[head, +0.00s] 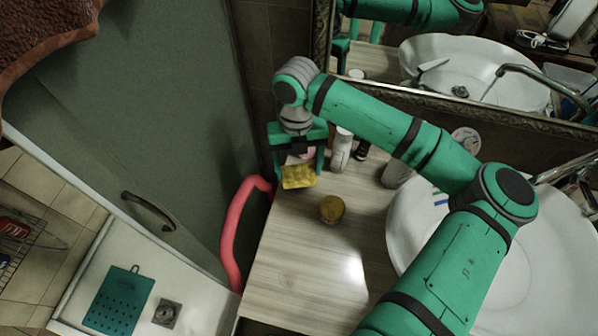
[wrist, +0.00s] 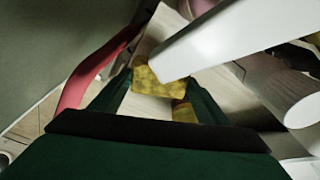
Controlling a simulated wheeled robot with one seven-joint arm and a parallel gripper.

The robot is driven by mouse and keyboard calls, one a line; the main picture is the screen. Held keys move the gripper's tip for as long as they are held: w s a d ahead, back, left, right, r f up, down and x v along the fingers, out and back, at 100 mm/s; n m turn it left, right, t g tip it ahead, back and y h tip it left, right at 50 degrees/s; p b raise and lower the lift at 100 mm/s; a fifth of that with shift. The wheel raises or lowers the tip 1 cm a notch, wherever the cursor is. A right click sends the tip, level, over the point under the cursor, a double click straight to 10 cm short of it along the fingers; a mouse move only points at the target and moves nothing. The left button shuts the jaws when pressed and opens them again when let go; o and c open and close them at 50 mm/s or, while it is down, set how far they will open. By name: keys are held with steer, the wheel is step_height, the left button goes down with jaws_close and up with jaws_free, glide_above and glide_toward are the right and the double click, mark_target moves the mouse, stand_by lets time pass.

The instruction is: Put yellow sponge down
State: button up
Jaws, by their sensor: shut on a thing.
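The yellow sponge (head: 298,177) is between the fingers of my gripper (head: 298,168) at the far left corner of the wooden counter (head: 300,245). My gripper is shut on it. In the wrist view the sponge (wrist: 153,80) shows between the two green fingertips (wrist: 155,88), partly covered by a white bottle. I cannot tell whether the sponge touches the counter.
A round yellow-lidded jar (head: 332,208) stands in front of the sponge. White bottles (head: 341,150) stand close behind and right. A red curved rail (head: 236,225) borders the counter's left edge. The white basin (head: 420,225) is at right. The front counter is clear.

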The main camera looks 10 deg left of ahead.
mark_target(298, 167)
steer(key=shift+w+a+f, duration=0.1)
steer(key=shift+w+f, duration=0.25)
steer(key=shift+f, duration=0.1)
step_height(298, 167, down, 2)
steer(key=shift+w+f, duration=0.15)
steer(key=shift+f, duration=0.45)
steer(key=shift+f, duration=0.1)
steer(key=o, duration=1.3)
steer(key=shift+o, duration=0.2)
steer(key=r, duration=0.8)
steer(key=w+r, duration=0.1)
steer(key=r, duration=0.3)
steer(key=shift+a, duration=0.3)
steer(key=shift+w, duration=0.1)
